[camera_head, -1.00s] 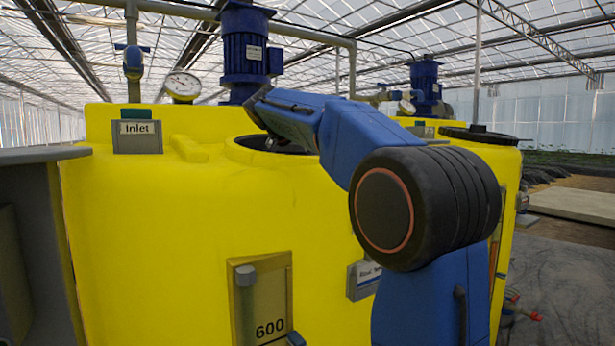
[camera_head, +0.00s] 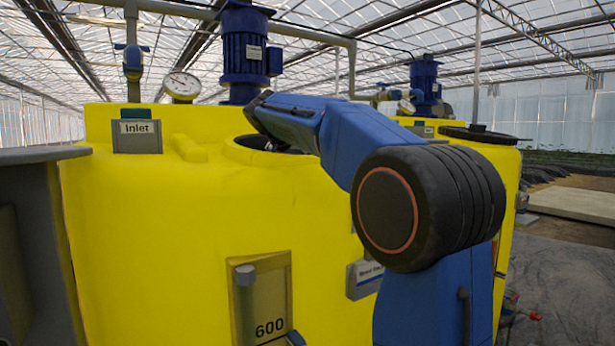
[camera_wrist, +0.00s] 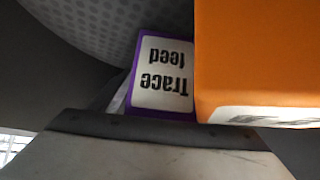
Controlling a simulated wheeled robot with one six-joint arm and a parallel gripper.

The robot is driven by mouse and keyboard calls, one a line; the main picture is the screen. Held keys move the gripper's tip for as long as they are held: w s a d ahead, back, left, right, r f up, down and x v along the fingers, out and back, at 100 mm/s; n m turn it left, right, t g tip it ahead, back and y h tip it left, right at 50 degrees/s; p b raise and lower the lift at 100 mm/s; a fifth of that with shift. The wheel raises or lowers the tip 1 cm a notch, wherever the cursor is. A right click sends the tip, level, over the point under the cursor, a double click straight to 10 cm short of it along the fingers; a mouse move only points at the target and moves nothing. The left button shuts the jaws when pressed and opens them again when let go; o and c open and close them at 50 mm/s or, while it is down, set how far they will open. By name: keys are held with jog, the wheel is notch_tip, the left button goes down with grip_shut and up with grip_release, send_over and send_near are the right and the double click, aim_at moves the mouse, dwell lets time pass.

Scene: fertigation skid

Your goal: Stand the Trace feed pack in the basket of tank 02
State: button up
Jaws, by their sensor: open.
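The Trace feed pack (camera_wrist: 164,75) shows in the wrist view with a white label and purple edges. Its lettering is upside down in the picture. It stands close beside an orange pack, in front of a grey perforated basket wall (camera_wrist: 110,25). A pale part with a dark edge (camera_wrist: 155,128) crosses the bottom of the wrist view and seems to be part of my gripper, open, with its fingertips not clearly seen. In the head view my arm reaches over the opening of the near yellow tank (camera_head: 200,240), and the gripper is hidden there.
The orange pack (camera_wrist: 255,55) fills the wrist view's upper right. In the head view, a blue motor (camera_head: 245,55) and a gauge (camera_head: 182,86) stand behind the opening. An Inlet sign (camera_head: 137,128) is on the tank top. A second blue motor (camera_head: 425,85) is further right.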

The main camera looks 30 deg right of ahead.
jog(key=shift+a+r, duration=0.2)
jog(key=shift+r, duration=0.05)
jog(key=v, duration=1.1)
jog(key=shift+r, duration=0.2)
jog(key=shift+s+a, duration=0.1)
